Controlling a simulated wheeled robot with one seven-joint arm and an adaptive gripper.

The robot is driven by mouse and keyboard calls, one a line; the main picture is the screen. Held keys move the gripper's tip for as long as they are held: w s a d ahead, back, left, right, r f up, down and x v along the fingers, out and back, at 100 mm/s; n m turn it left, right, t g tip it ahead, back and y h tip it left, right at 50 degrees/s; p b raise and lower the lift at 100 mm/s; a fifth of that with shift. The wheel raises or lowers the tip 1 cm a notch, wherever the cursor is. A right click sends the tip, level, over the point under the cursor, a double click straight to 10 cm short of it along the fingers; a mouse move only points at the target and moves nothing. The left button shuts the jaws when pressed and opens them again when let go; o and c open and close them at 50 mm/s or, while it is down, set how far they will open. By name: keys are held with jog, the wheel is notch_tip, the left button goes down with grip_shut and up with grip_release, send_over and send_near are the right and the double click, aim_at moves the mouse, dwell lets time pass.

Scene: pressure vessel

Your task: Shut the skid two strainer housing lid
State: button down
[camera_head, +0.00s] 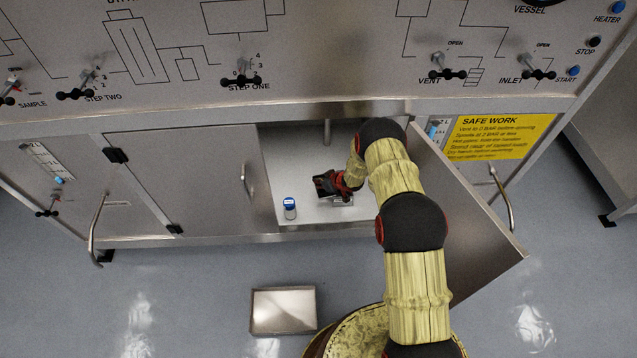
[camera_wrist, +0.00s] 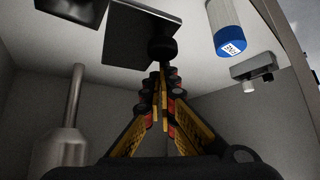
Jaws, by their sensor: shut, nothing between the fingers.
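My gripper (camera_head: 325,186) is inside the open cabinet bay under the panel, low over its pale floor. In the wrist view my gripper's fingers (camera_wrist: 160,78) are together with nothing between them. Just beyond the fingertips is a round black piece (camera_wrist: 162,48), by the edge of a dark square plate (camera_wrist: 135,28). I cannot tell whether the tips touch it. The plate may be the strainer housing lid, but no label shows. A small pale, metallic-looking block (camera_head: 343,201) shows partly below my gripper in the head view; the rest is hidden.
A blue-capped bottle (camera_head: 290,208) stands left of my gripper; it also shows in the wrist view (camera_wrist: 226,30). A grey cylinder with a pipe (camera_wrist: 65,148) and a small fitting (camera_wrist: 254,70) are in the bay. The cabinet door (camera_head: 465,215) is open at right. A metal box (camera_head: 283,310) is on the floor.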

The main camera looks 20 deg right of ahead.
jog(key=shift+s+d+n+y+p, duration=0.2)
jog(key=shift+d+n+y+p, duration=0.2)
jog(key=shift+n, duration=0.1)
jog(key=shift+s+d+n+g, duration=0.2)
jog(key=shift+n+g, duration=0.1)
jog(key=shift+s+d+p, duration=0.25)
jog(key=shift+d+p, duration=0.15)
jog(key=shift+d, duration=0.25)
jog(key=shift+s+d+p, duration=0.2)
jog(key=shift+d+p, duration=0.15)
jog(key=shift+d, duration=1.5)
